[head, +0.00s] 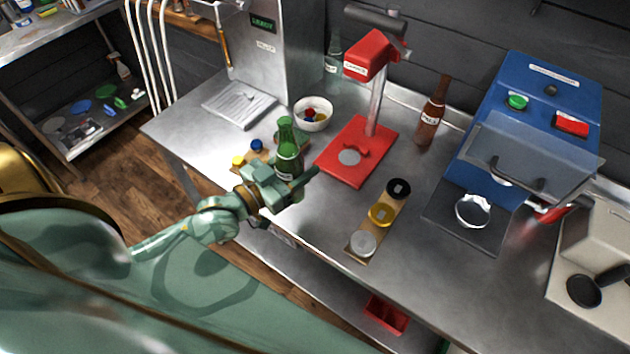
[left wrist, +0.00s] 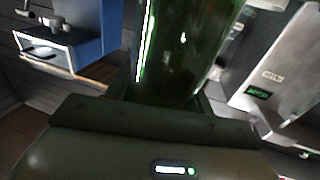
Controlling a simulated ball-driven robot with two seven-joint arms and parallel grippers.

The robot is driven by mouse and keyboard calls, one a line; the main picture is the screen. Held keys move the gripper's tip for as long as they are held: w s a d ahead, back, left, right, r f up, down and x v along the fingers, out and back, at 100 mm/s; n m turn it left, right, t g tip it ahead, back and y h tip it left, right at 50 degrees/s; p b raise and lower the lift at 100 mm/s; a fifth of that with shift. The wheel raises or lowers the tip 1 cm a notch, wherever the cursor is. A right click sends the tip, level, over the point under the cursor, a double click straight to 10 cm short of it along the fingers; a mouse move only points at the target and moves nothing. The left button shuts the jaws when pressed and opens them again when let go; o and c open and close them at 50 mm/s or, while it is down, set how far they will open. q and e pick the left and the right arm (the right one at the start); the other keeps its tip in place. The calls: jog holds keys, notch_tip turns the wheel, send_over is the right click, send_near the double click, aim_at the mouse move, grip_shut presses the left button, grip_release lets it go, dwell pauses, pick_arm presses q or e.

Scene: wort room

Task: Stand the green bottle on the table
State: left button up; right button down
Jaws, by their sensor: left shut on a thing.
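The green bottle (head: 287,143) is upright in my left gripper (head: 290,182), which is shut around its lower part. In the head view it shows over the front left part of the steel table (head: 310,222). The gripper hides its base, so I cannot tell whether it touches the tabletop. In the left wrist view the bottle (left wrist: 183,50) fills the middle, between the jaws. My right gripper is not in view.
A red capping stand (head: 357,150) is just right of the bottle, with a bowl (head: 313,114) behind. A wooden strip with round pieces (head: 380,215) lies to the right. A brown bottle (head: 432,115) and a blue machine (head: 530,125) stand further right. Bare steel lies in front.

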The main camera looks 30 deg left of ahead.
pick_arm(q)
jog(key=w+f, duration=0.1)
jog(key=f, duration=0.1)
jog(key=w+d+f+b, duration=0.1)
jog(key=f, duration=0.2)
jog(key=w+d+f+b, duration=0.1)
jog(key=f, duration=0.1)
jog(key=shift+f, duration=0.4)
jog(key=shift+r, duration=0.1)
jog(key=o, duration=1)
jog(key=shift+f, duration=0.25)
jog(key=o, duration=0.4)
